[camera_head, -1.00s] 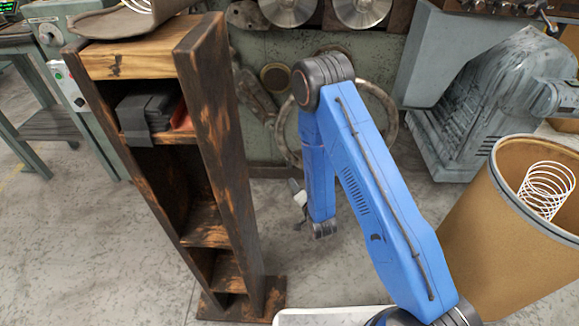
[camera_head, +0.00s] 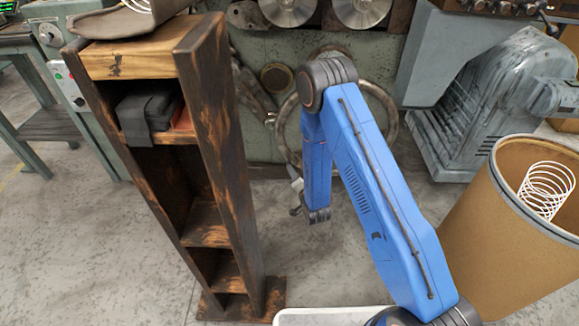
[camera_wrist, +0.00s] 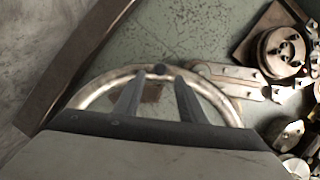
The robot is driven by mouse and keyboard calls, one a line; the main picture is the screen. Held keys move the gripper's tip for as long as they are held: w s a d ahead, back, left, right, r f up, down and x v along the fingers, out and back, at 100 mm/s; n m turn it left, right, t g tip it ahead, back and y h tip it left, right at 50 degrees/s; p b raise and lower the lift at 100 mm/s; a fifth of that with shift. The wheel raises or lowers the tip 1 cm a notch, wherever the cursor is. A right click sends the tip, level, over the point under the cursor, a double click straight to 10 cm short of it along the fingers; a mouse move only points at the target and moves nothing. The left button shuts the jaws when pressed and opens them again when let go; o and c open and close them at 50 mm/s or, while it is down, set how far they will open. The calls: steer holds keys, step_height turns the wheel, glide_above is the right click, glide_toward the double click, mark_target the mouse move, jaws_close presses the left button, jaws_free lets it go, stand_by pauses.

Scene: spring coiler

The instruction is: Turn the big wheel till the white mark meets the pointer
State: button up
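The big wheel (camera_head: 282,128) is a worn metal ring on the green machine front, partly hidden behind my blue arm in the head view. In the wrist view its rim (camera_wrist: 215,97) arches across the middle. My gripper (camera_wrist: 161,75) is in front of the wheel, its two dark fingers apart and pointing at the top of the rim. I cannot make out the white mark or the pointer.
A dark wooden shelf stand (camera_head: 215,150) stands close left of my arm. A brown drum (camera_head: 478,230) with a white coil (camera_head: 546,190) stands at the right.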

steer(key=shift+x, duration=3.6)
steer(key=shift+f, duration=0.1)
jaws_close()
